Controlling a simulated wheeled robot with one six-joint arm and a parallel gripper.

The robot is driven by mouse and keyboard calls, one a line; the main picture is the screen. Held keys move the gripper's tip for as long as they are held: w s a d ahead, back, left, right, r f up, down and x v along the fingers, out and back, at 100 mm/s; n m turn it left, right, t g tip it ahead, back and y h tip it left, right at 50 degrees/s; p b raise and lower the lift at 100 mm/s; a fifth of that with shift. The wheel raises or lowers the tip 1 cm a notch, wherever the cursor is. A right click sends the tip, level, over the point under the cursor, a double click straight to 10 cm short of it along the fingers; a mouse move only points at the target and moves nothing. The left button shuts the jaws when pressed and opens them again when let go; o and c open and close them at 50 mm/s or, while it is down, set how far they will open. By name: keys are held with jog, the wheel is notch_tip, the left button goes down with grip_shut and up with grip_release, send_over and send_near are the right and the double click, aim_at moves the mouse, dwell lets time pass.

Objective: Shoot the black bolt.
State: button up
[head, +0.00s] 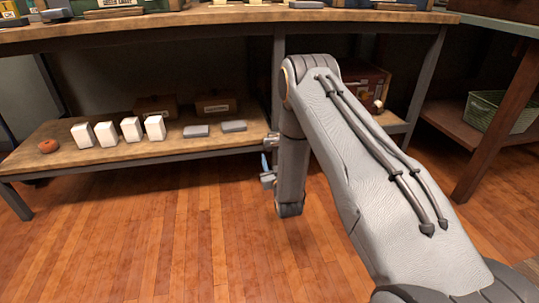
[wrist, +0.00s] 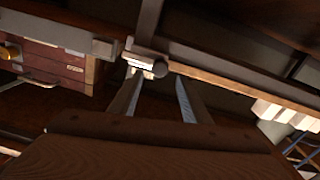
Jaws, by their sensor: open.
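A small dark round knob (wrist: 160,69) with a pale metal fitting (wrist: 138,60) beside it shows at the grey post in the wrist view. It looks like the black bolt, but the picture is too small and dark to be sure. My gripper (wrist: 157,84) is open, its two fingers either side of a gap, with the knob just beyond the tips. I cannot tell whether a finger touches the fitting. In the head view my gripper (head: 267,170) is small and partly hidden beside my arm, close to the table's middle post. A small fitting (head: 271,139) shows there.
The lower shelf (head: 65,150) holds several white cartons (head: 132,129), grey blocks (head: 196,131) and a pumpkin-like orange thing (head: 48,146). A reddish drawer box (wrist: 45,62) stands left in the wrist view. A green basket (head: 497,110) is at right. The wooden floor in front is clear.

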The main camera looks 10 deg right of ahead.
aim_at(269, 149)
jog(key=shift+w+b, duration=1.1)
jog(key=shift+w, duration=1.65)
grip_shut()
